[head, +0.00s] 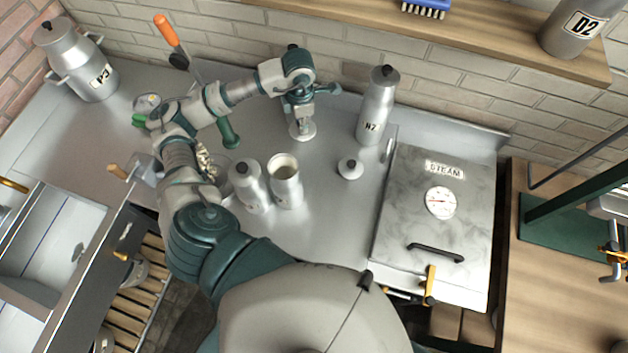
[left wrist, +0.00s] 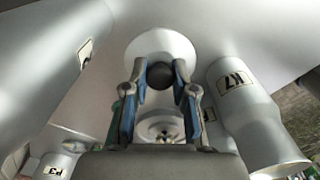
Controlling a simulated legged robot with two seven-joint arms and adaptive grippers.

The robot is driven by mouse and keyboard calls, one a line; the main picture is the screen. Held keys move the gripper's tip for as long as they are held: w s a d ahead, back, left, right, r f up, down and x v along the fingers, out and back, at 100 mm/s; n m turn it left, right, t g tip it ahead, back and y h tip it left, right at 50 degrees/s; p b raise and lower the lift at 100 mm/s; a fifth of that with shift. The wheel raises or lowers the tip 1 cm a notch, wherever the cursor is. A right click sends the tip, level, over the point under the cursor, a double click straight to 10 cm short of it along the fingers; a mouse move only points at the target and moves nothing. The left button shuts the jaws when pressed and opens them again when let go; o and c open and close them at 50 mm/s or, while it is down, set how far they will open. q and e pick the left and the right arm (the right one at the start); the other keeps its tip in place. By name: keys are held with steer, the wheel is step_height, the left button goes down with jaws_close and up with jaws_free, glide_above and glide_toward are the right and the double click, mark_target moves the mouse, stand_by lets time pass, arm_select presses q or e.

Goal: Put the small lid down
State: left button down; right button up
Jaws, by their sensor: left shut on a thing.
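My left gripper (head: 301,117) points down over the steel counter, behind the open can (head: 285,186). It is shut on the black knob (left wrist: 160,75) of a pale round lid. The small lid (head: 302,131) shows just below the fingers, and its disc also shows in the left wrist view (left wrist: 160,45). I cannot tell whether the lid touches the counter. Another pale lid with a black knob (head: 350,168) lies on the counter to the right. My right gripper is not in view.
A tall can marked N2 (head: 375,108) stands right of the gripper. A lidded can (head: 248,187) stands beside the open can. The STEAM box (head: 432,220) is farther right. Can P3 (head: 90,75) stands at the far left.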

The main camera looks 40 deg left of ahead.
mark_target(294, 126)
arm_select(q)
steer(key=shift+s+a+r+n, duration=0.1)
steer(key=shift+s+a+n, duration=0.1)
steer(key=shift+a+n, duration=0.3)
steer(key=shift+s+n, duration=0.1)
steer(key=shift+n, duration=0.3)
steer(key=f, duration=0.2)
steer(key=a+f, duration=0.1)
steer(key=f, duration=0.3)
steer(key=shift+a+f, duration=0.15)
steer(key=shift+a, duration=0.25)
steer(key=f, duration=0.2)
steer(key=d+f, duration=0.1)
steer(key=shift+d+f, duration=0.2)
steer(key=shift+f, duration=0.2)
steer(key=shift+a, duration=0.15)
steer(key=c, duration=1.2)
jaws_free()
steer(key=shift+a+f, duration=0.1)
steer(key=shift+a, duration=0.1)
steer(key=shift+o, duration=1.3)
steer(key=shift+a+f, duration=0.1)
steer(key=shift+a, duration=0.1)
steer(key=shift+d, duration=0.2)
